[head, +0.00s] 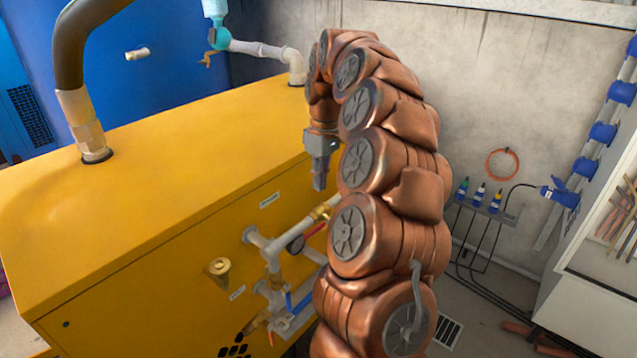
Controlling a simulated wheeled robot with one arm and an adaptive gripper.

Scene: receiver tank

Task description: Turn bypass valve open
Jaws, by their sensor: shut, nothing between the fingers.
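Grey pipework (272,258) is mounted on the side of the yellow machine. A red lever handle (313,230) sits on its upper branch, beside a small dark round gauge (296,244). A blue lever handle (300,303) sits on the lower branch. The labels are too small to read, so I cannot tell which one is the bypass valve. My gripper (319,186) points down, shut and empty, above the pipework and apart from it. My copper arm hides the right part of the pipes.
The yellow machine (150,170) fills the left, with a thick hose (75,50) rising from its top. A brass fitting (219,268) sticks out of its side. A rack with bottles (485,200) and a white cabinet (590,290) stand at right. Floor shows between.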

